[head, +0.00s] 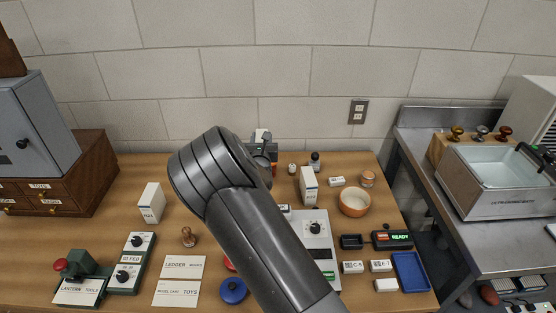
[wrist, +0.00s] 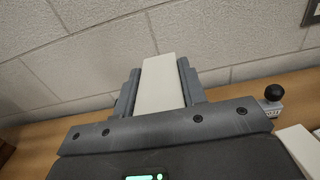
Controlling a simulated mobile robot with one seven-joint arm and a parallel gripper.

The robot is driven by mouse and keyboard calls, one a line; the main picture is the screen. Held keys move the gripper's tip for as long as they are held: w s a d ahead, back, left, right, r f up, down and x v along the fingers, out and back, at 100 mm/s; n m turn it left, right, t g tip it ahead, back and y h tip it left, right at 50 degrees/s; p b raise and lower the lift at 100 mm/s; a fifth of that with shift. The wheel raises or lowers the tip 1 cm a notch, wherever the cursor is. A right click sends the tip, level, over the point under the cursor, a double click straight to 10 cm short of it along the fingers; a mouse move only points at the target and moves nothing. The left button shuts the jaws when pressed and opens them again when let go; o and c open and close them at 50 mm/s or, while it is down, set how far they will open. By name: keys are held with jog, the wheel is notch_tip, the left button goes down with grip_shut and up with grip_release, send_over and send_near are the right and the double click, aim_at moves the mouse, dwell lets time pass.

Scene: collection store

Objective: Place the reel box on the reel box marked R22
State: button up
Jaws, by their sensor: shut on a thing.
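In the wrist view my gripper (wrist: 159,78) is shut on a plain white reel box (wrist: 161,92), with one grey finger on each side. The box's marking does not show. In the head view my arm hides most of the gripper and the held box. One upright white reel box (head: 151,203) stands on the table at left, with a small marking I cannot read surely. Another upright white box (head: 308,186) stands just right of my arm, its marking too small to read. I cannot tell which one is R22.
A grey device with a dial (head: 317,228), an orange bowl (head: 354,203) and a blue tray (head: 409,272) are right of my arm. A stamp (head: 188,237) and cards (head: 184,267) lie at left. A brown drawer cabinet (head: 88,180) stands far left. The block wall rises close behind the table.

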jog(key=s+d+r+m+g+h, duration=0.2)
jog(key=s+d+r+m+h, duration=0.15)
jog(key=d, duration=0.55)
jog(key=s+d+r+m+g+h, duration=0.1)
jog(key=s+d+r+m+h, duration=0.15)
jog(key=s+d+h, duration=0.4)
jog(key=s+d+r+m+g+h, duration=0.1)
jog(key=d+r+m+g+h, duration=0.15)
jog(key=d, duration=0.85)
jog(key=shift+w+a+f, duration=0.8)
jog(key=shift+a+f, duration=0.9)
jog(key=shift+w+a+f, duration=0.85)
jog(key=shift+a+f, duration=0.8)
jog(key=shift+f, duration=0.05)
jog(key=shift+w+a+f, duration=0.8)
jog(key=shift+a+f, duration=0.9)
jog(key=shift+f, duration=0.2)
jog(key=o, duration=1.1)
